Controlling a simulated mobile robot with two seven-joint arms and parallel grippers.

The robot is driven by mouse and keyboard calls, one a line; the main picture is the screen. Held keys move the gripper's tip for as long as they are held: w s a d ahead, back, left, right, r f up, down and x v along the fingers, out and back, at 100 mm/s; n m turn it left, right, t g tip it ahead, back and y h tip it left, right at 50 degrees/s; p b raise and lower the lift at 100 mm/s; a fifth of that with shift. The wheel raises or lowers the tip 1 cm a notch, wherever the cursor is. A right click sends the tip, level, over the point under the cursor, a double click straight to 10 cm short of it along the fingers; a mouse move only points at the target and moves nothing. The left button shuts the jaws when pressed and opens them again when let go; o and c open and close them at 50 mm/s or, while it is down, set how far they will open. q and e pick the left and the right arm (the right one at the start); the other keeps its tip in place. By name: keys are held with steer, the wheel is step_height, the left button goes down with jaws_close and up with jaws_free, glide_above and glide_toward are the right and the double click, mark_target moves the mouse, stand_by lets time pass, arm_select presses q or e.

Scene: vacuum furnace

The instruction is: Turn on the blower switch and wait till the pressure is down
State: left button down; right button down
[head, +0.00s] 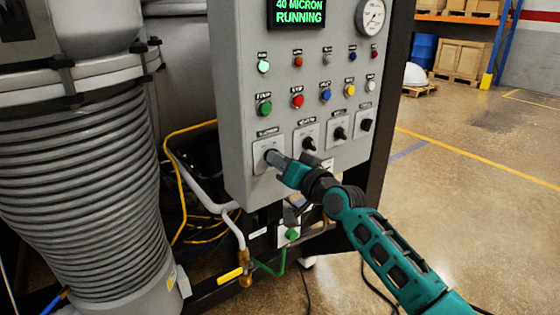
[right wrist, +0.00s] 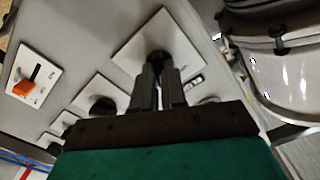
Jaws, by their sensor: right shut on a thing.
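The grey control panel (head: 235,100) has a row of black rotary switches on pale plates along its bottom. My right gripper (head: 272,157) is shut on the knob of the leftmost switch (head: 260,167), whose label is too small to read surely. In the right wrist view the fingers (right wrist: 158,85) close on a dark knob (right wrist: 158,57) on a square plate; the fingers partly hide it. The green display (head: 298,12) reads "40 MICRON RUNNING". The round pressure gauge (head: 371,17) sits at upper right; its reading is too small to tell. My left gripper is not in view.
Two rows of coloured buttons and lamps (head: 298,101) sit above the switches. A ribbed grey vessel (head: 85,190) stands close at left. Pipes and yellow cable (head: 178,195) run below the panel. An orange-handled switch (right wrist: 24,88) shows in the wrist view. Floor at right is open.

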steer(key=shift+f, duration=0.1)
steer(key=c, duration=1.2)
jaws_free()
steer(key=shift+s+d, duration=0.1)
steer(key=p+v, duration=0.1)
steer(key=v, duration=1.1)
steer(key=shift+s+d, duration=0.15)
steer(key=shift+s, duration=0.15)
steer(key=s+d+f+g+h, duration=0.1)
steer(key=s+d+f+h, duration=0.2)
steer(key=s+f, duration=0.5)
steer(key=s+d+f+n+g+h, duration=0.1)
steer(key=s+d+f+h, duration=0.1)
steer(key=s+f, duration=0.6)
steer(key=s+d+f+g+h, duration=0.1)
steer(key=s+d+f+h, duration=0.2)
steer(key=s+f, duration=0.6)
steer(key=shift+d+f+n+g+h, duration=0.15)
steer(key=shift+d+f, duration=0.15)
steer(key=shift+f, duration=0.35)
steer(key=shift+d+f+n+g+h, duration=0.1)
steer(key=shift+d+f, duration=0.2)
steer(key=shift+f, duration=0.35)
steer(key=shift+d+f+n+g+h, duration=0.15)
steer(key=shift+d+f, duration=0.1)
steer(key=shift+f, duration=0.4)
